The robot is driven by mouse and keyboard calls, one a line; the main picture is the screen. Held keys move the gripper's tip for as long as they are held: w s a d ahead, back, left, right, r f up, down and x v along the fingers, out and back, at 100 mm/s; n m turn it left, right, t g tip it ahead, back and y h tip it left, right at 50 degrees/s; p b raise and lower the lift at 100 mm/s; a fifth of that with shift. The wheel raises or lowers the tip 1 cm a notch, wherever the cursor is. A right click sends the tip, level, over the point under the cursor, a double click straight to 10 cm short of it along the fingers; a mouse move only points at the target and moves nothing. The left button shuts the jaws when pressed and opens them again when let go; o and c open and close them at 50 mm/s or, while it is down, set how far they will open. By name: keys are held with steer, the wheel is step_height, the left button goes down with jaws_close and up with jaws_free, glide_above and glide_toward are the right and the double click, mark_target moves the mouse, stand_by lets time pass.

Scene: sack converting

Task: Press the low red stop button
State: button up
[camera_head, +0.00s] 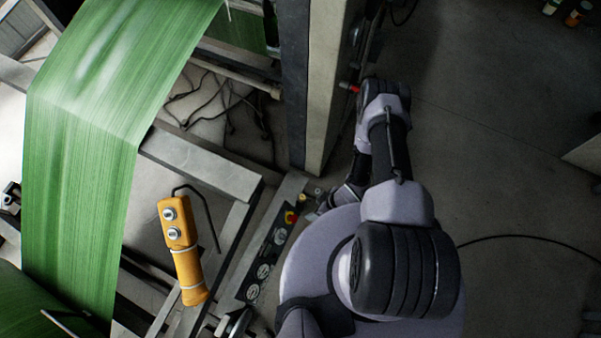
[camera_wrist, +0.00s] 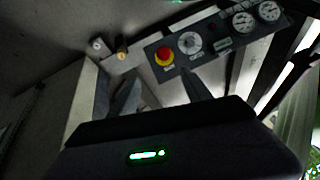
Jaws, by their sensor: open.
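The low red stop button (camera_head: 291,217) sits on a yellow base on a dark control panel (camera_head: 268,254), left of my arm. In the wrist view the red button (camera_wrist: 164,56) is in plain sight, just beyond my gripper (camera_wrist: 160,79). My gripper is open and empty, with its two dark fingers apart and the button lying between and past their tips. No contact with the button shows. In the head view my gripper (camera_head: 319,205) is small and partly hidden by my arm, close to the right of the button.
The panel also carries a dial (camera_wrist: 189,43) and gauges (camera_wrist: 244,21). A tall post (camera_head: 327,80) stands behind, with another red part (camera_head: 349,87) beside my arm. An orange pendant (camera_head: 182,250) and green web (camera_head: 85,130) lie left. Floor at right is mostly clear.

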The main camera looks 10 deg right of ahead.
mark_target(295, 219)
steer(key=b+x, duration=0.2)
steer(key=x, duration=0.4)
steer(key=b+x, duration=0.3)
steer(key=x, duration=0.2)
steer(key=s+b+x, duration=0.1)
steer(key=b+x, duration=0.2)
steer(key=x, duration=0.3)
steer(key=shift+w+a+f, duration=0.1)
steer(key=shift+a+f, duration=0.1)
steer(key=shift+a, duration=0.3)
jaws_close()
